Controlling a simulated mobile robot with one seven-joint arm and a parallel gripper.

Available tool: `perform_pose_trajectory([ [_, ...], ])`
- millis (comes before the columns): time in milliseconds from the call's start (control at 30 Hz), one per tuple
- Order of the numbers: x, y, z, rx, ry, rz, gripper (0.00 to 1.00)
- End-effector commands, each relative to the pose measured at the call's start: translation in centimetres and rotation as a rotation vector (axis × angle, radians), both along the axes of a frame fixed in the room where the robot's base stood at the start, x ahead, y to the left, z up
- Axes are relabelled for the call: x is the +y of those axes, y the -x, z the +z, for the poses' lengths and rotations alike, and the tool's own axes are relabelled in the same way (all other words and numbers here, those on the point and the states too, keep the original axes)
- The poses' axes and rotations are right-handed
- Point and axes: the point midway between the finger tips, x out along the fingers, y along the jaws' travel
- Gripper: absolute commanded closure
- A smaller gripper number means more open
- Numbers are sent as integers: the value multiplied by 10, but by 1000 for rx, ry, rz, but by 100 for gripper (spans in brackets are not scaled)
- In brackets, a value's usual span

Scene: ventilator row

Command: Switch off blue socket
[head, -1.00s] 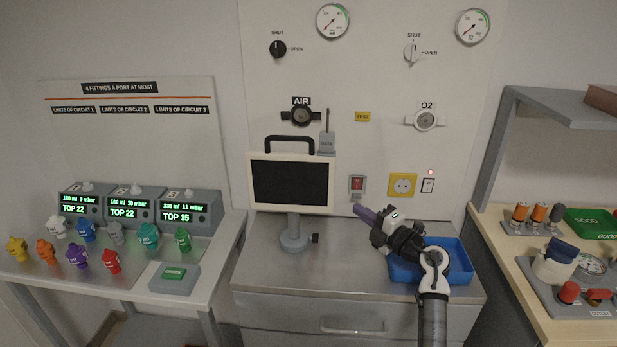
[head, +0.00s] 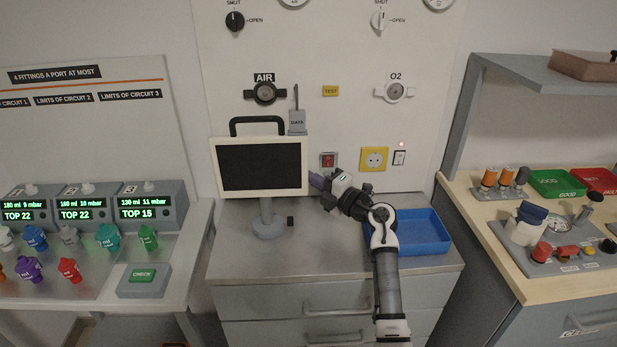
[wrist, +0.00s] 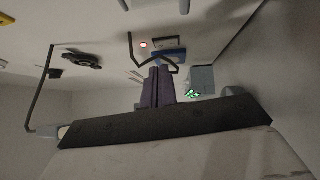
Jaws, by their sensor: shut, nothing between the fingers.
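The wrist view shows a blue piece (wrist: 170,57) just past my fingertips. It is partly hidden, and I cannot tell for certain that it is the blue socket. No blue socket shows in the head view. My gripper (head: 315,181), with purple fingers, is shut and empty at the right edge of the monitor (head: 260,168), pointing left. Its fingers also show in the wrist view (wrist: 159,84). I cannot tell whether they touch anything.
On the wall right of the monitor are a red switch (head: 328,160), a yellow socket (head: 374,159) and a white switch (head: 399,158) with a red lamp above. A blue tray (head: 425,247) stands on the cabinet. The cabinet top before the monitor is mostly clear.

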Motion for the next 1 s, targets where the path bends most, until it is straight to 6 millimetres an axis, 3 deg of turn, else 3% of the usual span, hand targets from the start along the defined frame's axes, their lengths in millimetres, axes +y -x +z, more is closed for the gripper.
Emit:
perform_pose_trajectory([
  [200, 32, -30, 1, -1, 3, 4, 100],
  [400, 50, -49, 4, -1, 1, 2, 100],
  [1000, 56, -58, 10, 0, 1, 0, 100],
])
